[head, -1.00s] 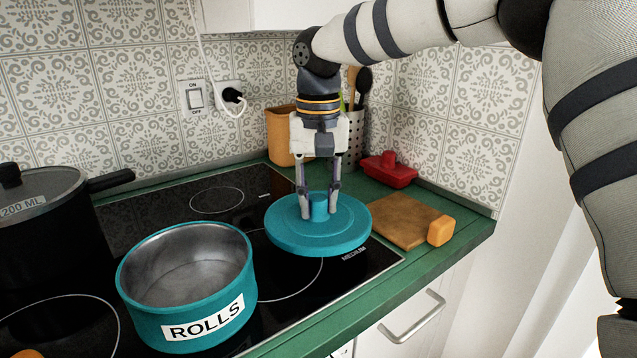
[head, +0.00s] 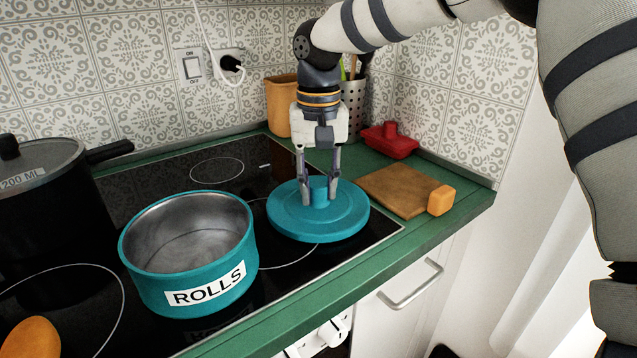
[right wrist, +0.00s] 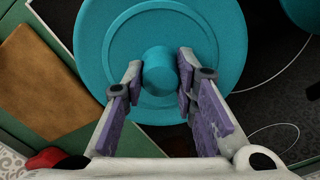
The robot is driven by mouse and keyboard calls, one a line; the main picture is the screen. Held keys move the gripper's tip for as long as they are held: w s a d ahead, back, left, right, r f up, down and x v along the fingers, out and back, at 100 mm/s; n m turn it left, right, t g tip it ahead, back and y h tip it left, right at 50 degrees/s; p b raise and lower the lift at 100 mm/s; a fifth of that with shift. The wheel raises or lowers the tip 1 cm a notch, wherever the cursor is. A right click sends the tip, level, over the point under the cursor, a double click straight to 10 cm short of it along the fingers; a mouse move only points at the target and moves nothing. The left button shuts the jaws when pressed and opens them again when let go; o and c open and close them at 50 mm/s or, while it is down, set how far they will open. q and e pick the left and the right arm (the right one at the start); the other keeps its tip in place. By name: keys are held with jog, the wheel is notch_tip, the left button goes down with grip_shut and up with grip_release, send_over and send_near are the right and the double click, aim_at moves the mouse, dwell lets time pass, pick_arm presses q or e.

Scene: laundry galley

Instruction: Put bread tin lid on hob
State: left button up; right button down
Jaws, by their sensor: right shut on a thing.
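The bread tin lid (head: 290,221) is a round teal disc with a short knob. My right gripper (head: 319,192) points down and is shut on the knob, one finger on each side; the right wrist view shows the same grip on the lid (right wrist: 105,50). The lid is level, at or just above the right part of the black glass hob (head: 262,170); I cannot tell whether it touches. The open teal tin labelled ROLLS (head: 205,284) stands left of it on the hob, empty. My left gripper is out of view.
A black lidded pot (head: 50,215) stands on the left of the hob, with an orange object (head: 30,338) in front. A wooden board (head: 400,190), a red dish (head: 390,143) and a utensil holder (head: 353,108) are on the green counter at right and behind.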

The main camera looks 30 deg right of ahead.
jog(key=shift+f, duration=0.25)
grip_release()
dwell(0.5)
dwell(0.6)
jog(key=shift+r, duration=4.5)
